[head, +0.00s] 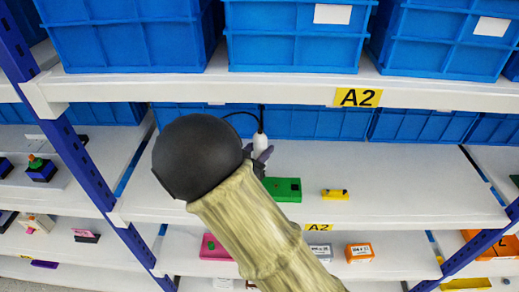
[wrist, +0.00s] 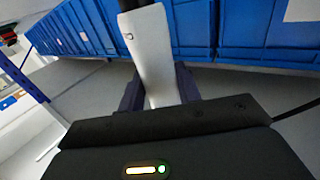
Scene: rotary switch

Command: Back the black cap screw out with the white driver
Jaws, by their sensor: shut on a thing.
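The white driver (head: 260,142) stands roughly upright over the middle shelf, with a black cord at its top. In the wrist view the white driver (wrist: 153,50) rises between the dark fingers of my gripper (wrist: 160,92). My gripper (head: 263,158) is shut on it, partly hidden behind my arm in the head view. A green block (head: 284,190) with small dark marks lies on the shelf just right of and below the gripper. I cannot make out the black cap screw or the driver's tip; my arm and gripper hide that area.
A small yellow block (head: 335,194) lies right of the green block on the white shelf (head: 420,185). Blue bins (head: 318,122) line the shelf's back. The shelf above (head: 250,88) carries larger blue bins. A blue post (head: 85,165) stands at left. The shelf's right part is clear.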

